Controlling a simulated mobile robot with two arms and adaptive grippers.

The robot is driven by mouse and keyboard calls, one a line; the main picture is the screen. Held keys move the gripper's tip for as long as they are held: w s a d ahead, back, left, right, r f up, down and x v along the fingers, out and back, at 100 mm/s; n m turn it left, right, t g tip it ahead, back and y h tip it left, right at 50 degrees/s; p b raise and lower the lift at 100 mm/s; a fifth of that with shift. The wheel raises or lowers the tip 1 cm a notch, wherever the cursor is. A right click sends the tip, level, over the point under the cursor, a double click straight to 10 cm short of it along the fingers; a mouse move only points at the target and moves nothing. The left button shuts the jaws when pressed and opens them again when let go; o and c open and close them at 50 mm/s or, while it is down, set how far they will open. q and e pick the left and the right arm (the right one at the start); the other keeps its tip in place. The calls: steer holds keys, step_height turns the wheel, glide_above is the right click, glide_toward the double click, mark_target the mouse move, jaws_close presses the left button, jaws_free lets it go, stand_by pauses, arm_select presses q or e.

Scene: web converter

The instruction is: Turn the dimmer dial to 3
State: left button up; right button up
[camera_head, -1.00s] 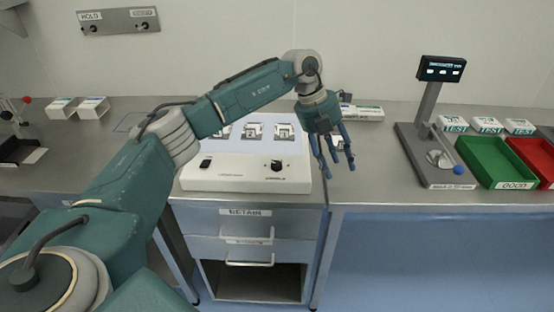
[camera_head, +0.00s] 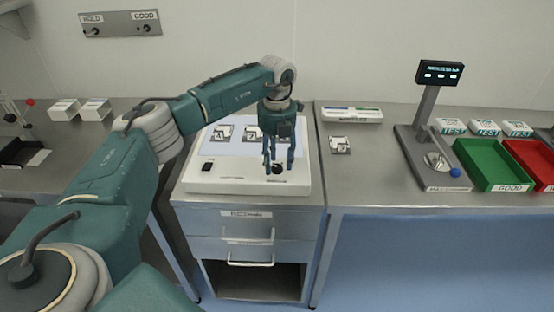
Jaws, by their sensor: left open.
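The dimmer dial (camera_head: 278,169) is a small black knob on the front face of the white light box (camera_head: 230,185). My left gripper (camera_head: 279,165) is open and points down, its fingers at the dial and partly covering it. I cannot tell whether the fingers touch the dial, and its setting is too small to read. A black switch (camera_head: 207,166) sits left of it on the same face. My right gripper is not in view.
Cards lie on the lit panel, and another card (camera_head: 340,145) lies on the counter to the right. A stand with a display (camera_head: 440,72), a green tray (camera_head: 493,166) and a red tray (camera_head: 532,160) are farther right. Drawers (camera_head: 247,232) are below.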

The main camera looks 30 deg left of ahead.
arm_select(q)
steer(key=shift+f, duration=0.55)
steer(key=shift+c, duration=0.3)
jaws_close()
